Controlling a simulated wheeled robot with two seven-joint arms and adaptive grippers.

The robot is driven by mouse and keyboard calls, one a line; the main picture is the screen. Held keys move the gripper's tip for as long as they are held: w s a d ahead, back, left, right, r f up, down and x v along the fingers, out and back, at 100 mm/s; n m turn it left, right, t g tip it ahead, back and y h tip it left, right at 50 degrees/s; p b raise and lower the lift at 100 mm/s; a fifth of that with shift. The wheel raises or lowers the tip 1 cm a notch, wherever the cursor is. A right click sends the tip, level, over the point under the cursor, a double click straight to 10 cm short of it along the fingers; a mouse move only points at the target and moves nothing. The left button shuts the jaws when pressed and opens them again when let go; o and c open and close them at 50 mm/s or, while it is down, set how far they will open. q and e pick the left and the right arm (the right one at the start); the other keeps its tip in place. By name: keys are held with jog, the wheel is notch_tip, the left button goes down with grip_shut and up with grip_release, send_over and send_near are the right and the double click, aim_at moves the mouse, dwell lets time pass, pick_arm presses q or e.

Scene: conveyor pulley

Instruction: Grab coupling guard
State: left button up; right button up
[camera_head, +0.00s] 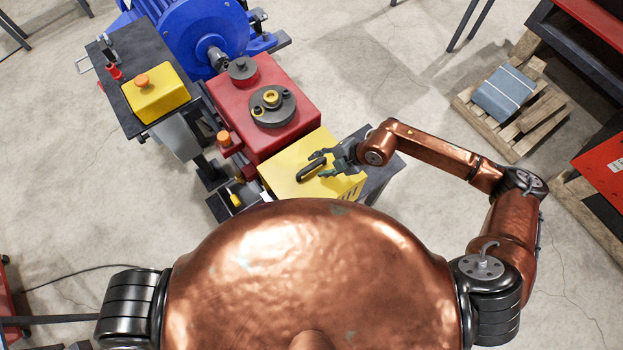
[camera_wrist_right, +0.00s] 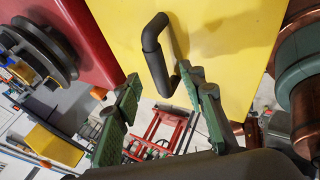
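The coupling guard appears to be the yellow cover (camera_head: 286,176) with a black handle (camera_head: 311,170) on top, in front of the red housing. My right gripper (camera_head: 319,165) is open at the right side of this handle. In the right wrist view, the yellow cover (camera_wrist_right: 215,45) fills the upper middle and its handle (camera_wrist_right: 153,50) stands out from it. There the green-padded fingers of my right gripper (camera_wrist_right: 161,78) are spread, with the handle's near end between their tips. Whether a finger touches the handle I cannot tell. My left gripper is not in view.
A red housing (camera_head: 284,82) with round dark hubs and a blue motor (camera_head: 195,30) stand behind the cover. A yellow box with an orange button (camera_head: 156,99) sits on a stand at the left. A wooden pallet (camera_head: 535,119) lies at the right. The floor between is clear.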

aim_at(313, 165)
jog(key=x, duration=0.3)
jog(key=shift+a, duration=0.2)
grip_shut()
dwell(0.7)
jog(key=shift+w+r, duration=0.1)
jog(key=shift+w, duration=0.05)
